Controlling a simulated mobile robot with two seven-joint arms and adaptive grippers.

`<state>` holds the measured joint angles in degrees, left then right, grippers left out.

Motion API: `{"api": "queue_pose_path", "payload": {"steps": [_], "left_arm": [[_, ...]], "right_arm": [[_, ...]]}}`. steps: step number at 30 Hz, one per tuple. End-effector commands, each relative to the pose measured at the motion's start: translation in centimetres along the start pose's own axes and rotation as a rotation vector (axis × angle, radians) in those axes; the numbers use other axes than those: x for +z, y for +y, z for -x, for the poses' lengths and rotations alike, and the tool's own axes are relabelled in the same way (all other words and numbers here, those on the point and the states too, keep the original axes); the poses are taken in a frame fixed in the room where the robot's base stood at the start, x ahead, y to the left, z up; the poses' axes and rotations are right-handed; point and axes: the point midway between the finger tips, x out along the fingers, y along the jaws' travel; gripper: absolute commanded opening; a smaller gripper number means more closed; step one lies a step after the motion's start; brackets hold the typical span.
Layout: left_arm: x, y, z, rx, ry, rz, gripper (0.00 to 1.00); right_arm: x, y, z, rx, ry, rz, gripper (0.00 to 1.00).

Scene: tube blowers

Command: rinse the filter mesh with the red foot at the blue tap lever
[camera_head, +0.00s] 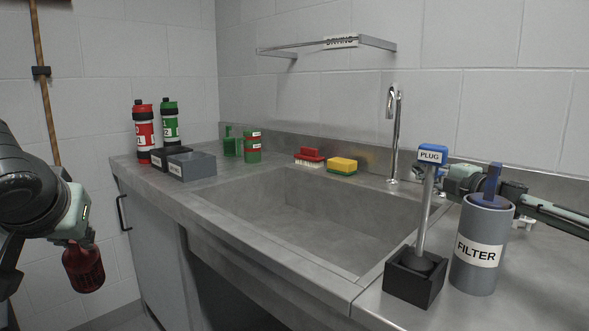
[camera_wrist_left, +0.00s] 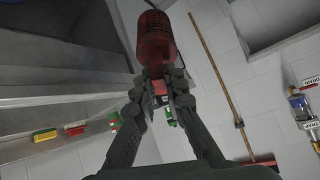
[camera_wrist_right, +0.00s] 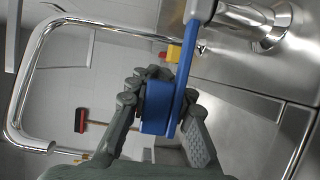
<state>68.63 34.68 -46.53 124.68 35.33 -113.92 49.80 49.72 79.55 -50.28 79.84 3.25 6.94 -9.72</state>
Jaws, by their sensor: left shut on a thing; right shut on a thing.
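The filter mesh (camera_head: 83,268) is a dark red cylinder hanging below my left gripper (camera_head: 82,240), left of the counter and away from the sink. In the left wrist view the mesh (camera_wrist_left: 155,38) points away from the fingers, which are shut on its red foot (camera_wrist_left: 160,88). The blue tap lever (camera_wrist_right: 184,85) lies between the fingers of my right gripper (camera_wrist_right: 165,95), which is shut on it. In the head view my right gripper is partly hidden behind the plug and the filter can. The chrome tap (camera_head: 396,130) stands behind the sink (camera_head: 300,220); no water shows.
The plug (camera_head: 433,156) stands in a black holder (camera_head: 414,282) beside the grey FILTER can (camera_head: 478,255), which has a blue handle. Brushes and a yellow sponge (camera_head: 342,164) sit behind the basin. Bottles and grey boxes (camera_head: 192,166) stand at the left. The basin is empty.

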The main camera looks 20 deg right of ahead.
Motion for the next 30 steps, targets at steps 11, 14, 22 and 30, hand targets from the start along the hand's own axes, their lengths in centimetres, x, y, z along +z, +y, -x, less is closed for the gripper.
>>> {"api": "queue_pose_path", "payload": {"steps": [11,14,22,30], "left_arm": [[0.12,0.04,-0.11,0.0,0.001,0.0,0.0],[0.12,0.04,-0.11,0.0,0.001,0.0,0.0],[0.14,0.04,-0.12,0.0,0.001,0.0,0.0],[0.14,0.04,-0.13,0.0,0.001,0.0,0.0]], "right_arm": [[1.25,0.88,1.09,0.008,-0.003,0.005,0.0],[1.27,0.93,1.08,0.009,-0.004,0.005,0.23],[1.09,0.61,1.02,0.005,-0.001,0.005,0.4],[0.95,0.73,0.97,0.004,0.002,0.004,0.4]]}}
